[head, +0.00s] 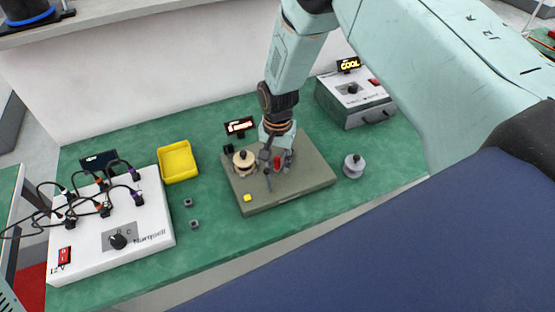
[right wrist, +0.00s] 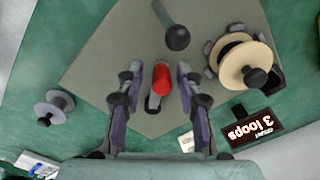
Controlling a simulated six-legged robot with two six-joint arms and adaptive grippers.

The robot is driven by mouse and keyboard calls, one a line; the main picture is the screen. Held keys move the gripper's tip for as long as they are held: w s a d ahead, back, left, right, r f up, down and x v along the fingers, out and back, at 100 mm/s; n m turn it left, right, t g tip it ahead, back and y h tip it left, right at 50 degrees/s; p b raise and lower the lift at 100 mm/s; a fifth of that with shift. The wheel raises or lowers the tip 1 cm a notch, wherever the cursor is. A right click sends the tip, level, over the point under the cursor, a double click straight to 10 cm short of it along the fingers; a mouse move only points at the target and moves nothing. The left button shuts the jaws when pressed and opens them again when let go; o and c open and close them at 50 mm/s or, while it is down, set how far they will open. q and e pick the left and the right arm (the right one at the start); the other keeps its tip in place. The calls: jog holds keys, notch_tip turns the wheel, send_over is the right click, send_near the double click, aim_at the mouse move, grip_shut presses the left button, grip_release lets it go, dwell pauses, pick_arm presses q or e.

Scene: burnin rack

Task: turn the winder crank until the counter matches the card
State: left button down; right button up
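The winder is a grey-green base plate (head: 300,193) with a wooden-flanged spool (head: 245,161); the spool also shows in the right wrist view (right wrist: 244,62). A red grip (right wrist: 161,78) stands on the plate beside a dark round-ended post (right wrist: 177,38). My right gripper (right wrist: 160,92) points down over the plate, open, with its fingers either side of the red grip and gaps showing. A lit display (right wrist: 255,127) reads "3 loops" upside down; its smaller line is unclear. A small pale card-like piece (right wrist: 187,141) lies near it. My left gripper is not in view.
On the green table are a yellow tray (head: 178,162), a white cabled box (head: 150,215), small grey blocks (head: 188,203) and a grey spool (head: 353,166) right of the winder.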

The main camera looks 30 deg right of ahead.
jog(key=shift+w+a+f, duration=0.1)
jog(key=shift+w+f, duration=0.05)
jog(key=shift+w, duration=0.15)
jog(key=c, duration=0.3)
jog(key=shift+c, duration=0.7)
jog(key=shift+s+d, duration=0.2)
grip_shut()
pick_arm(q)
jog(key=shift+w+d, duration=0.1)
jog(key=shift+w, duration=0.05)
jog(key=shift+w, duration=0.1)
pick_arm(e)
jog(key=shift+w+a, duration=0.15)
jog(key=shift+w, duration=0.05)
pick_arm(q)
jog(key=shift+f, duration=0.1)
pick_arm(e)
jog(key=shift+w, duration=0.1)
